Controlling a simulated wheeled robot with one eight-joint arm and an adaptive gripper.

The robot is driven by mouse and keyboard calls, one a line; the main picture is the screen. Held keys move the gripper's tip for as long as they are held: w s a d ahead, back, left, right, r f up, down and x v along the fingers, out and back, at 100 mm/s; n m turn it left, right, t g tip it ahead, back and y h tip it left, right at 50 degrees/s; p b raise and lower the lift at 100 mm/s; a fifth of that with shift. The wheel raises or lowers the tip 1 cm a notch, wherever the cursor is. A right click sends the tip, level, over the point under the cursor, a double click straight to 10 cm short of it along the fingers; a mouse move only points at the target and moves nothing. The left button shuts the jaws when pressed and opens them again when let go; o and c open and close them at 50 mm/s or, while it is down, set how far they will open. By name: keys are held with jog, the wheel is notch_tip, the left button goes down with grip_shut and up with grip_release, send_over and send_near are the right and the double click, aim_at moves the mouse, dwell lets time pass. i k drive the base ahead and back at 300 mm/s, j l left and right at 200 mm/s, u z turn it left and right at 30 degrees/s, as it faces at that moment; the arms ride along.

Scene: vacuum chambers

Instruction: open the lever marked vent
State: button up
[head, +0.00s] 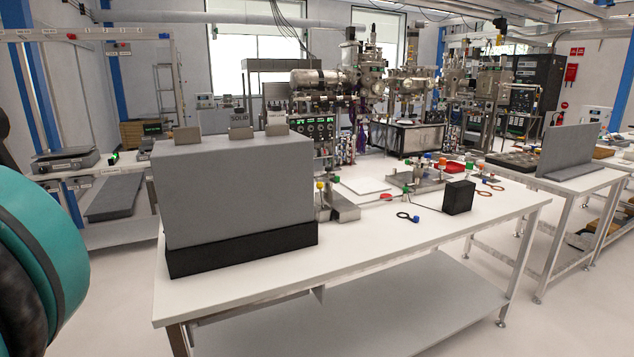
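No lever with a readable "vent" mark shows in the head view. Small fittings with coloured knobs stand on the white table (405,240). A yellow and green pair (320,186) is just right of the large grey box, partly hidden by it. A group with orange, blue and green tops (436,168) stands on a metal plate further right. Any labels on them are too small to read. My gripper is not in view; only a teal and black part of my arm fills the left edge.
A large grey box (232,195) on a black base blocks the table's left part. Steel chambers (368,75) stand behind. The table's front right is clear. Another bench (560,172) stands at right.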

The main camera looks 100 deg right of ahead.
aim_at(320, 184)
jog(key=k+l, duration=0.1)
jog(key=k, duration=0.6)
jog(key=z, duration=0.5)
jog(key=k+z, duration=0.15)
jog(key=z, duration=0.35)
jog(key=l+z, duration=0.1)
jog(key=z, duration=0.4)
jog(key=l+z, duration=0.1)
jog(key=z, duration=0.35)
jog(key=k+l+z, duration=0.1)
jog(key=z, duration=0.4)
jog(key=l+z, duration=0.1)
jog(key=z, duration=0.4)
jog(key=i+j, duration=0.15)
jog(key=i+z, duration=0.05)
